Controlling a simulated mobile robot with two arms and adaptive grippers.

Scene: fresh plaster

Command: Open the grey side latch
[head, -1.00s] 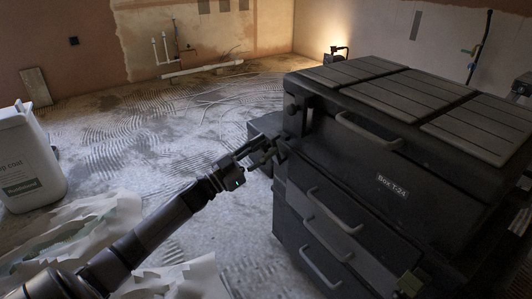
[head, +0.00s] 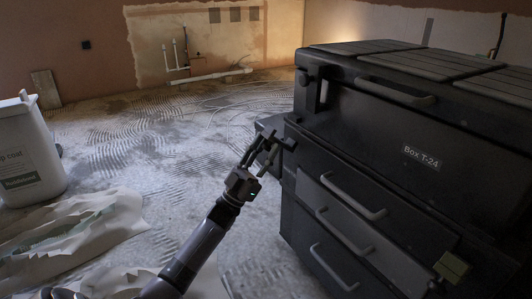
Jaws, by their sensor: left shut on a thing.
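A large black tool box (head: 375,127) labelled Box T-24 stands at the right, on top of a drawer unit. My left gripper (head: 268,147) reaches up to the box's near left corner. It is shut on a small dark part there, which I take to be the grey side latch (head: 288,144). The fingers and the dim light hide much of the latch, so its exact position is hard to tell. My right gripper is not in view.
Drawers with grey handles (head: 353,196) lie below the box, close to my left arm. A white tub (head: 28,150) and crumpled sheeting (head: 75,235) are on the floor at left. The combed plaster floor (head: 160,140) behind is mostly clear.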

